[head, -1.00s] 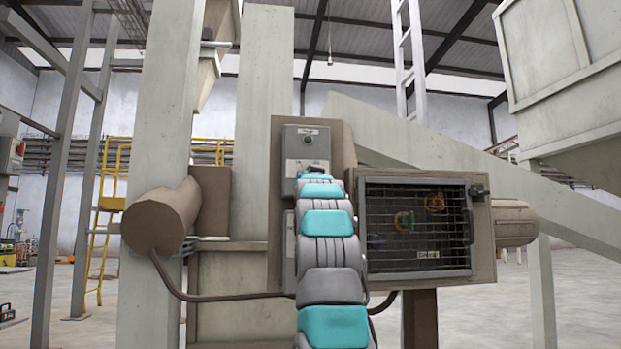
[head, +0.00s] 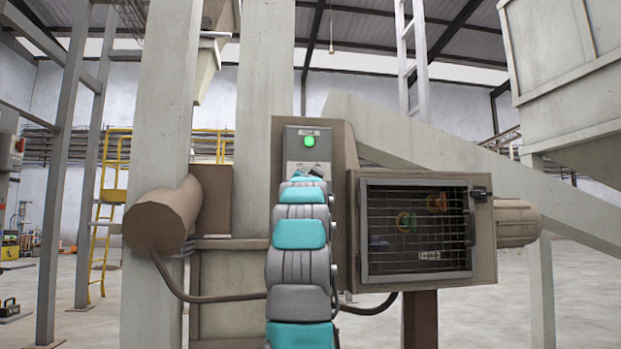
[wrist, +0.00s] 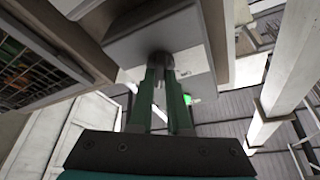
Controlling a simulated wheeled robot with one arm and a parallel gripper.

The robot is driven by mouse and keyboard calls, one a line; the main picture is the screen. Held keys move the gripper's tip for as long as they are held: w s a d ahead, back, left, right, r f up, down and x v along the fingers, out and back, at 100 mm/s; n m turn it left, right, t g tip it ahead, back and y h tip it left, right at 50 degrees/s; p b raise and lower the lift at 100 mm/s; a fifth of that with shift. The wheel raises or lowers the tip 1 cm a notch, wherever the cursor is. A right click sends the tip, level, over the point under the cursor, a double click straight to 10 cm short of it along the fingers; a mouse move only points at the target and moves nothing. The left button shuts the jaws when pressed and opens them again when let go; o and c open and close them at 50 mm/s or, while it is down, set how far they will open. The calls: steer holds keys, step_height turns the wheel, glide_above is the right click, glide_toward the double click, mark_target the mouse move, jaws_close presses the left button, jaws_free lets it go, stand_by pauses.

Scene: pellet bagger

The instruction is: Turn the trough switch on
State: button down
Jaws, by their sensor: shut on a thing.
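The trough switch (wrist: 160,58) is a dark round knob on a grey switch box (head: 309,150). In the wrist view, the two green fingers of my gripper (wrist: 163,78) are shut on it. In the head view my arm rises in front of the box, and the fingertips and most of the knob are hidden behind it. The lamp (head: 309,141) above the switch glows bright green. Its green glow also shows beside the fingers in the wrist view (wrist: 188,99). The exact angle of the knob is hard to tell.
A guarded box with a wire mesh door (head: 418,230) stands close to the right of my arm. A brown motor cylinder (head: 160,222) and a hanging cable (head: 205,297) are at the left. Pale steel columns stand behind. Open floor lies at the far right.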

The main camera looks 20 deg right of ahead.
steer(key=c, duration=0.9)
jaws_free()
steer(key=shift+o, duration=0.2)
steer(key=shift+s, duration=0.15)
steer(key=b+v, duration=0.3)
steer(key=v, duration=0.4)
steer(key=shift+s+a+f, duration=0.15)
steer(key=shift+a+f, duration=0.05)
